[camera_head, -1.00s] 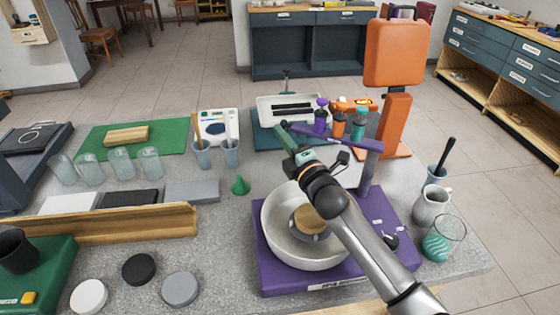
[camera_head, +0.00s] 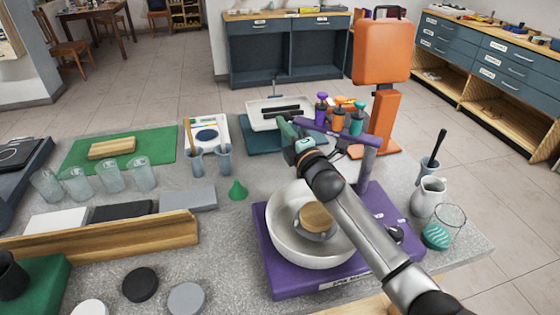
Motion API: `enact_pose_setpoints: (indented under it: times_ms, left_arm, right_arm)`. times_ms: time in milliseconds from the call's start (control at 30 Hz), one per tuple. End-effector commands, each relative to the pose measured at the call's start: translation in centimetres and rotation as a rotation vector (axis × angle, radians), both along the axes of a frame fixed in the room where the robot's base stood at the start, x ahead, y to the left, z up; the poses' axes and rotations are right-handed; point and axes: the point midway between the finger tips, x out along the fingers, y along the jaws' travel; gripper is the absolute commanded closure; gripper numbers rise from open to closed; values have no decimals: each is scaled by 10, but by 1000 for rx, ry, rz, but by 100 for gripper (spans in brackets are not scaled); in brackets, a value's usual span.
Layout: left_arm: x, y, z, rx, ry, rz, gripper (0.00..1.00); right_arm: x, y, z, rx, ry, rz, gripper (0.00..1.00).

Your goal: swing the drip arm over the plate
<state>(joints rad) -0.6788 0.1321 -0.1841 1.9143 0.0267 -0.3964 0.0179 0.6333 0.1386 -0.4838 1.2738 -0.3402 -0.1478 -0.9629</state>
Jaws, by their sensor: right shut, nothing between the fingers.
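The purple drip arm (camera_head: 338,132) reaches left from the top of its grey post (camera_head: 366,168), at the back right of a purple base (camera_head: 283,278). The base carries a white bowl (camera_head: 283,240). Inside the bowl is a round brown-topped disc (camera_head: 316,216), which looks like the plate; my right arm covers part of it. The drip arm points across behind the bowl, its free end beyond the plate. My right gripper (camera_head: 287,128), with green fingers, is shut and empty at the drip arm's free end. I cannot tell whether they touch. My left gripper is not in view.
Purple, orange and teal bottles (camera_head: 338,118) stand just behind the drip arm. An orange stand (camera_head: 382,115) rises behind the post. A green cone (camera_head: 237,190) is left of the bowl. A white jug (camera_head: 428,197) and a glass (camera_head: 448,222) stand at the right.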

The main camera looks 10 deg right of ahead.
Motion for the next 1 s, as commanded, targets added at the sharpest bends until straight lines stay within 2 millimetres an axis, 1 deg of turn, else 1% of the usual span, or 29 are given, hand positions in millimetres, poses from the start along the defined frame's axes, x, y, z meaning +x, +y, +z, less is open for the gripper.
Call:
enact_pose_setpoints:
  times_ms: [467, 633, 767, 1000]
  left_arm:
    - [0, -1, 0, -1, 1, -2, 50]
    - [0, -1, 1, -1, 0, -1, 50]
    - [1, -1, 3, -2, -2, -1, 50]
    - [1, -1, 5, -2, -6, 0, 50]
  right_arm:
    - [1, -1, 0, 0, 1, -2, 100]
    - [-4, -3, -2, -1, 1, -3, 100]
    - [-17, -7, -3, -2, 1, -2, 100]
    - [-56, -20, -8, -2, 2, -2, 100]
